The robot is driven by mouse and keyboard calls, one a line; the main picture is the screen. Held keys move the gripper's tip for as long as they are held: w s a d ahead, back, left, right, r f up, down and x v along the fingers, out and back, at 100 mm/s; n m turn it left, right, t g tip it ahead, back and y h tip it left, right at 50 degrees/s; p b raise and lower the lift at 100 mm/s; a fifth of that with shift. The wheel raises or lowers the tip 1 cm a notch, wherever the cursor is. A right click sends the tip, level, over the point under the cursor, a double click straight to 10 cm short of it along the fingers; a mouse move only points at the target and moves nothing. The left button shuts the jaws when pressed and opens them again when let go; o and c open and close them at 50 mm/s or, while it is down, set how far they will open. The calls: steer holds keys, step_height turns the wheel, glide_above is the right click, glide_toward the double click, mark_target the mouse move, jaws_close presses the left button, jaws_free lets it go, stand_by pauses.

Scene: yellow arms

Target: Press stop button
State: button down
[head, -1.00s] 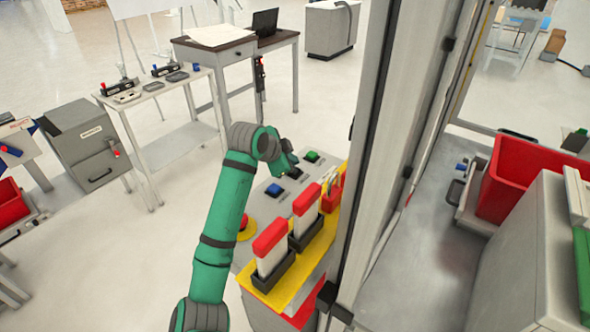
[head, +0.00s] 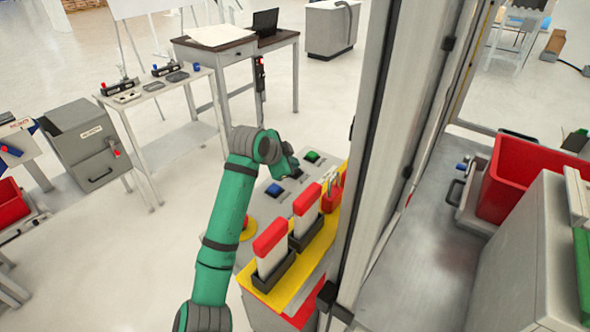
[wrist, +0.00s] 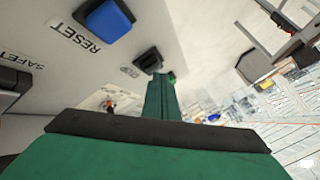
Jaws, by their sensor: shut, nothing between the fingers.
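The grey control panel (head: 262,208) holds a green button (head: 313,156), a black button (head: 296,173), a blue button (head: 274,190) and a red mushroom button on a yellow base (head: 245,226), partly hidden by my arm. In the wrist view the blue button (wrist: 108,19) is labelled RESET. The black button (wrist: 148,59) has a small label that I cannot read clearly. My gripper (wrist: 160,79) is shut and empty, its tips close to the black button; I cannot tell whether they touch. A little green (wrist: 172,77) shows beside the tips.
Red-and-white upright blocks (head: 270,249) stand in black holders on a yellow strip along the panel's right side. A grey frame post (head: 385,130) rises just right of it. A grey box (head: 85,145) and white table (head: 150,90) stand to the left. Floor between is clear.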

steer(key=shift+f, duration=0.4)
steer(key=shift+d, duration=0.1)
steer(key=shift+s+a, duration=0.1)
steer(key=shift+a, duration=0.1)
stand_by(0.4)
steer(key=shift+r, duration=0.1)
steer(key=shift+d+r, duration=0.15)
steer(key=shift+r, duration=0.6)
steer(key=shift+r, duration=2.55)
